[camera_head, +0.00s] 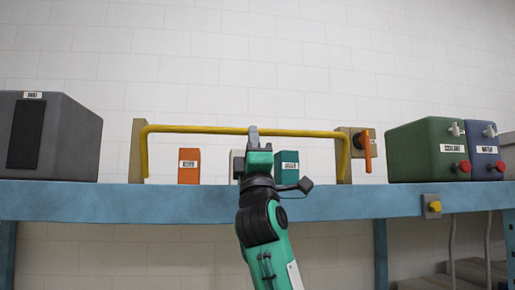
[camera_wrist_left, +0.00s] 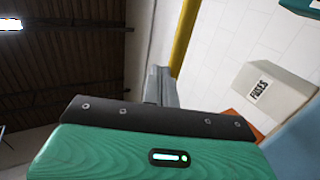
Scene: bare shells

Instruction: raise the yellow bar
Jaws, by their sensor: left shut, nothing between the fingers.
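The yellow bar (camera_head: 200,129) runs level across the middle of the head view, with both ends bent down beside two tan posts on a blue shelf. My left gripper (camera_head: 253,132) comes up from below at the bar's middle. Its grey fingers are shut with nothing between them and overlap the bar in the picture. In the left wrist view, the shut fingers (camera_wrist_left: 161,86) are beside the yellow bar (camera_wrist_left: 183,38), which passes to their right. I cannot tell whether they touch it. My right gripper is not in view.
The blue shelf (camera_head: 90,200) carries an orange box (camera_head: 189,166), a teal box (camera_head: 287,164), a grey unit (camera_head: 75,140) at left and a green unit (camera_head: 420,150) at right. An orange handle (camera_head: 367,150) sits on the right post (camera_head: 344,160). Above the bar is clear.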

